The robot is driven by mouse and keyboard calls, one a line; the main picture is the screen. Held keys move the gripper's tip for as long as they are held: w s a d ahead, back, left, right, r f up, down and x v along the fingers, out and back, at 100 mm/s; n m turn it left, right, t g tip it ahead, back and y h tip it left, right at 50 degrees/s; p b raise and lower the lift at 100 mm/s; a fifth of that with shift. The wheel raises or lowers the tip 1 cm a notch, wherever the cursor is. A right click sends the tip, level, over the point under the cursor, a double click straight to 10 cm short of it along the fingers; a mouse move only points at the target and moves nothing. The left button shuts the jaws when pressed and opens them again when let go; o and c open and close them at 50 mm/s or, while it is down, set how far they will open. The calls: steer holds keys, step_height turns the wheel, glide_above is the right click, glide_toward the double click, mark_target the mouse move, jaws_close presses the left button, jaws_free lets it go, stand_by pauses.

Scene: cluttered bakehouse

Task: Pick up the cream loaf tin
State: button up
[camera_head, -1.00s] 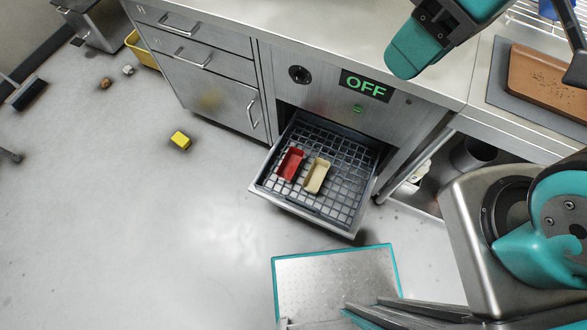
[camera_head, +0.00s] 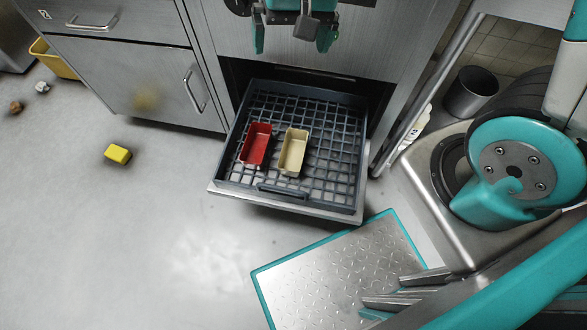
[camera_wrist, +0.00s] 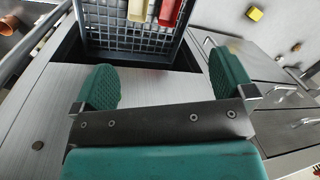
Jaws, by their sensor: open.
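The cream loaf tin (camera_head: 293,152) lies in a dark wire rack (camera_head: 325,185) in a pulled-out drawer, just right of a red loaf tin (camera_head: 256,144). In the wrist view the cream tin (camera_wrist: 139,9) is cut off by the top edge, left of the red tin (camera_wrist: 170,12). My gripper (camera_head: 292,45) is at the top of the head view, in front of the cabinet face and beyond the tins. In the wrist view its fingers (camera_wrist: 163,85) are wide apart with nothing between them.
The open drawer's front edge (camera_head: 280,205) juts out over the floor. A yellow block (camera_head: 118,154) lies on the floor at left, with a yellow bin (camera_head: 56,60) farther back. A dark metal cylinder (camera_head: 470,92) stands on the right.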

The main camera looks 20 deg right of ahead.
steer(key=w+d+f+m+h+b, duration=0.1)
steer(key=w+f+m+b, duration=0.15)
steer(key=f+b, duration=0.85)
steer(key=w+d+f+m+h+b, duration=0.1)
steer(key=w+d+f+m+b, duration=0.3)
steer(key=f, duration=1.3)
steer(key=n+b, duration=0.2)
steer(key=b, duration=0.5)
glide_toward(294, 157)
steer(key=shift+m, duration=0.25)
step_height(294, 157, down, 5)
steer(key=b, duration=0.5)
steer(key=shift+f, duration=0.25)
steer(key=shift+r, duration=0.1)
steer(key=c, duration=1)
